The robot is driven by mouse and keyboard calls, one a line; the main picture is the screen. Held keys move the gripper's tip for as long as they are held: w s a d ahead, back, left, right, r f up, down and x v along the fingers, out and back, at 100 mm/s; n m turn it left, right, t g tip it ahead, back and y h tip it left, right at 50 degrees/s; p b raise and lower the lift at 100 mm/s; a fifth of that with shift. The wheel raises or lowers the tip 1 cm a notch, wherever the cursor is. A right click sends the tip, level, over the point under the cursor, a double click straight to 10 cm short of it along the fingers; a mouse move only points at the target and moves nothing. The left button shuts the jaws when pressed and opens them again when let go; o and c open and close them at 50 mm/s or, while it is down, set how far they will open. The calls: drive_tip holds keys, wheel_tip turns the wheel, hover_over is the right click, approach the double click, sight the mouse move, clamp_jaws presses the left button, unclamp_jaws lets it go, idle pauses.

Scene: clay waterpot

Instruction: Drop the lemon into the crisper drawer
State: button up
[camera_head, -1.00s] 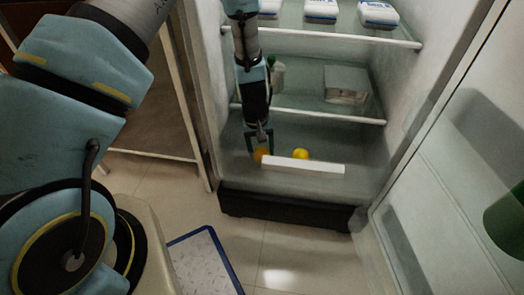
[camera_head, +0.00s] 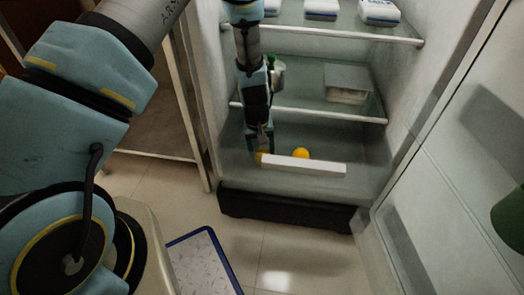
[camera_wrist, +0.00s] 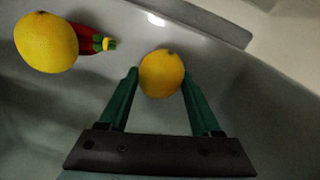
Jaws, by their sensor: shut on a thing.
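My gripper (camera_wrist: 160,85) has its two green fingers on either side of a yellow lemon (camera_wrist: 161,73), shut on it near the fingertips. In the head view my gripper (camera_head: 260,150) reaches down into the bottom of the open fridge, and the held lemon (camera_head: 260,157) is partly hidden by the fingers. The crisper drawer is at the fridge bottom, with a pale front strip (camera_head: 318,168). A second yellow fruit (camera_head: 301,153) lies behind that strip; it also shows at the left of the wrist view (camera_wrist: 46,42). I cannot tell whether the held lemon touches the drawer floor.
A red item with a yellow-green end (camera_wrist: 97,42) lies beside the second fruit in the wrist view. A glass shelf edge (camera_head: 315,114) runs above the drawer, with a clear container (camera_head: 346,83) on that shelf. The fridge door (camera_head: 450,190) stands open at right.

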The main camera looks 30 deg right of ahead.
drive_tip(key=o, duration=1.4)
wheel_tip(320, 180, up, 13)
drive_tip(key=a+p, duration=0.1)
drive_tip(key=p, duration=0.3)
drive_tip(key=shift+w+r, duration=0.15)
drive_tip(key=shift+w, duration=0.1)
